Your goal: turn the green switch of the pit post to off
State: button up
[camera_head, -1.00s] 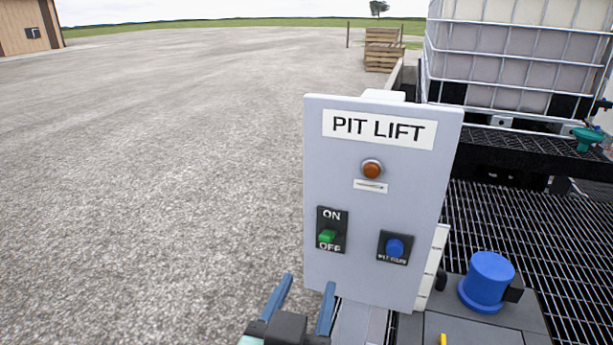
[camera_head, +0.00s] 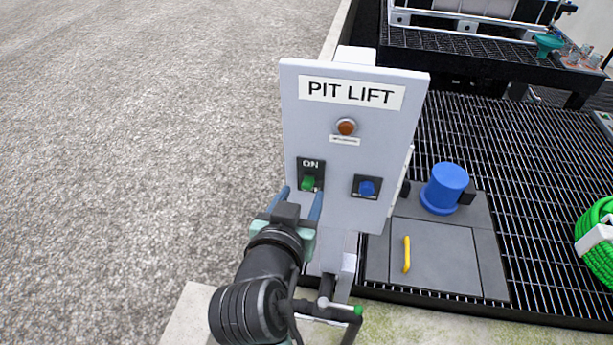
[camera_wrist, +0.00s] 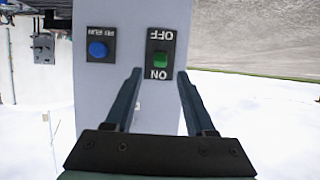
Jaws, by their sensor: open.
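The pit post's grey panel (camera_head: 330,150), labelled PIT LIFT, stands upright in the head view. Its green switch (camera_head: 308,183) sits on a black plate at the panel's lower left, with ON above it; my gripper hides the OFF word. The wrist view is upside down and shows the green switch (camera_wrist: 155,53) between OFF and ON. I cannot tell for sure which way it is set. My gripper (camera_head: 300,193) is open and empty in front of the switch. In the wrist view my gripper (camera_wrist: 159,75) has its fingers on either side of the switch's line, apparently short of it.
A blue button (camera_head: 367,187) is right of the switch; an orange lamp (camera_head: 347,127) is above. A blue cap (camera_head: 445,188) and yellow handle (camera_head: 407,254) are on the grey covers at right. A green hose (camera_head: 597,240) lies far right. Open gravel is at left.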

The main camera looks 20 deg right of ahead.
aim_at(306, 185)
jog(key=shift+p+x, duration=0.55)
jog(key=shift+x, duration=2.35)
grip_shut()
